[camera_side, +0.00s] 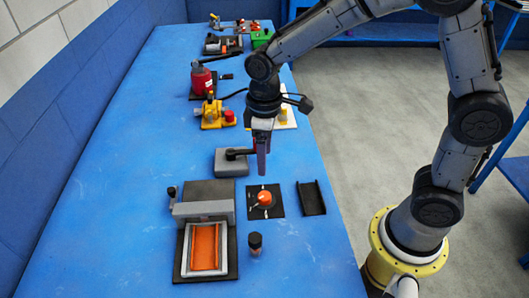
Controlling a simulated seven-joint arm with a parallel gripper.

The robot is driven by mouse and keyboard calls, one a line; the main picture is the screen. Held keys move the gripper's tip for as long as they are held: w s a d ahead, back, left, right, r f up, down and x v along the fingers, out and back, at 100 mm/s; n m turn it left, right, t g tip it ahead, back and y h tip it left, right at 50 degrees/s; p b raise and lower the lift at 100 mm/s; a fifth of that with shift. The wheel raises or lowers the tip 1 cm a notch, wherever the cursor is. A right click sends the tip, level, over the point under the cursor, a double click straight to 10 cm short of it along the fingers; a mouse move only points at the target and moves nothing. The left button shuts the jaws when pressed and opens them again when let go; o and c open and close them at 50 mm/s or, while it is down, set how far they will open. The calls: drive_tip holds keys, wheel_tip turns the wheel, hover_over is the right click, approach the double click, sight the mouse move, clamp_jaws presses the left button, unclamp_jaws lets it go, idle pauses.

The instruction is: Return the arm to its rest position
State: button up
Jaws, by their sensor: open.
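My gripper (262,172) hangs from my arm over the middle of the blue table (150,130), with its fingers pointing down. It is open; the narrow gap between the fingers is hard to see from this side, and I see nothing held. The fingertips appear above the area between a grey block with a black handle (230,165) and a black plate with an orange knob (264,198). I cannot tell their exact height above the table.
In front stands a black-based fixture with an orange panel (205,248), beside a small dark knob (255,244). A black channel (311,198) lies to the right. A yellow device (212,113), a red bottle (201,78) and a green box (261,37) stand farther back.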

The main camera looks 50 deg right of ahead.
drive_tip(key=shift+r, duration=0.1)
drive_tip(key=s+d+r+m+t, duration=0.1)
drive_tip(key=s+d+r+t, duration=0.1)
drive_tip(key=r, duration=0.4)
drive_tip(key=s+d+r+m+t, duration=0.1)
drive_tip(key=s+d+r+t, duration=0.15)
drive_tip(key=r, duration=0.25)
drive_tip(key=s+d+m+t, duration=0.1)
drive_tip(key=s+d+m, duration=0.2)
drive_tip(key=s, duration=1)
drive_tip(key=shift+s+d+r+m, duration=0.15)
drive_tip(key=shift+s+r+m, duration=0.05)
drive_tip(key=shift+s+m, duration=0.25)
drive_tip(key=shift+c, duration=0.2)
